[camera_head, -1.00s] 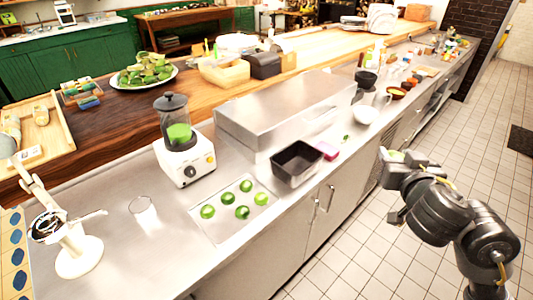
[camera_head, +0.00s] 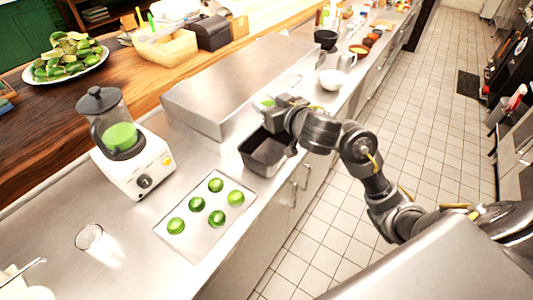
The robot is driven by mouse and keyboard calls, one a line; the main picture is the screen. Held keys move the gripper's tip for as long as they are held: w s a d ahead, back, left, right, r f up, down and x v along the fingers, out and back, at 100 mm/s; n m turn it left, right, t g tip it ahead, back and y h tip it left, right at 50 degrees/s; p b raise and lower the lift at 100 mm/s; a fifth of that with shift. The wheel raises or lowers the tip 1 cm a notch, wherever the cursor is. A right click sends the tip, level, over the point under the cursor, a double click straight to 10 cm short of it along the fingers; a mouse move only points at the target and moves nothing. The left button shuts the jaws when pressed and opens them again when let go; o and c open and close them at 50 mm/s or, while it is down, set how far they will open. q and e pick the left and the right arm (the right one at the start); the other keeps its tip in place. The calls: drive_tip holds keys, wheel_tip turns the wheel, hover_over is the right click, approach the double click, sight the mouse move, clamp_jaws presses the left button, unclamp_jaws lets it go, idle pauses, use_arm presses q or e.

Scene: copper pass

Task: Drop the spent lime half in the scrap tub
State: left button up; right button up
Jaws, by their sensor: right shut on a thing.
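My right gripper (camera_head: 272,107) reaches in from the right and is shut on a small pale-green thing, the lime half (camera_head: 267,102), which shows just at the fingertips. The gripper is above and just behind the dark open scrap tub (camera_head: 257,163). The tub stands on the steel counter near its front edge, and its far right part is hidden by my arm. My left gripper is not in view.
A metal tray (camera_head: 213,232) with several green lime halves lies left of the tub. A blender (camera_head: 128,150) and a glass (camera_head: 90,238) stand further left. A raised steel box (camera_head: 235,85) is behind the tub.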

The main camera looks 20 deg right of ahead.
wheel_tip(320, 180, down, 9)
drive_tip(key=d+b, duration=0.2)
drive_tip(key=b, duration=0.5)
drive_tip(key=shift+w+d+r+n+y+b, duration=0.15)
drive_tip(key=shift+d+n+y+b, duration=0.15)
drive_tip(key=shift+n+y, duration=0.1)
drive_tip(key=shift+a, duration=0.1)
drive_tip(key=o, duration=0.8)
drive_tip(key=shift+c, duration=0.2)
